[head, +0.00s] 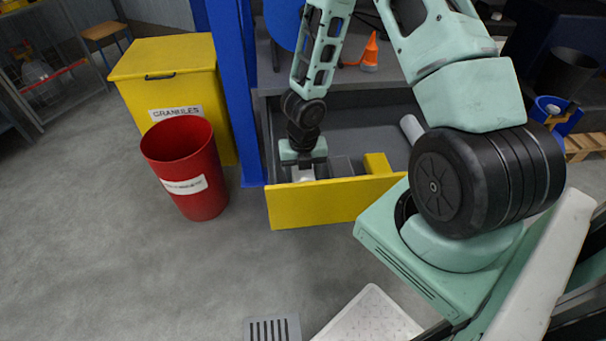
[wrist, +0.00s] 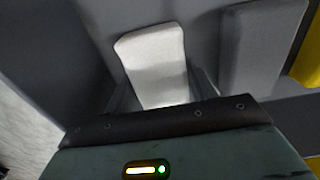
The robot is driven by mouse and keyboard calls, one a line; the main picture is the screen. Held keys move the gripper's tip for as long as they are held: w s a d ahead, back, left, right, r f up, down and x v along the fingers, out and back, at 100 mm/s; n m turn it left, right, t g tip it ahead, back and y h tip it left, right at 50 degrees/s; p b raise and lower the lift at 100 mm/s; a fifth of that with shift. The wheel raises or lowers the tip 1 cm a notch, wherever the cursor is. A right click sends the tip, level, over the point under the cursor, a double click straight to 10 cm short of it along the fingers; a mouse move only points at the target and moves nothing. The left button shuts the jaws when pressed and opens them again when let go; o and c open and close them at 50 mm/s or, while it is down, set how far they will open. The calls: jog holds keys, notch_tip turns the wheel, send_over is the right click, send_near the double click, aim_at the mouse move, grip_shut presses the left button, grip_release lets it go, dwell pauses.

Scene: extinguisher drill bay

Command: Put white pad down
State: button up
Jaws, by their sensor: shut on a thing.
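The white pad (wrist: 155,62) shows in the wrist view, directly beyond my gripper (wrist: 160,104), with its near end hidden by the gripper body. In the head view the white pad (head: 303,174) is a small pale patch just below my gripper (head: 304,168), inside the open yellow-fronted drawer (head: 335,202). My gripper points down into the drawer and is shut on the pad. The fingertips are mostly hidden. I cannot tell whether the pad touches the drawer floor.
In the drawer, a grey block (head: 341,166) and a yellow block (head: 377,163) lie right of my gripper, with a pale cylinder (head: 411,128) farther right. A red bin (head: 184,165), yellow granules box (head: 168,88) and blue post (head: 235,90) stand left.

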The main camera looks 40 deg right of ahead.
jog(key=shift+f+b, duration=0.35)
jog(key=shift+b, duration=0.1)
jog(key=o, duration=1)
jog(key=shift+o, duration=0.2)
jog(key=shift+r, duration=0.15)
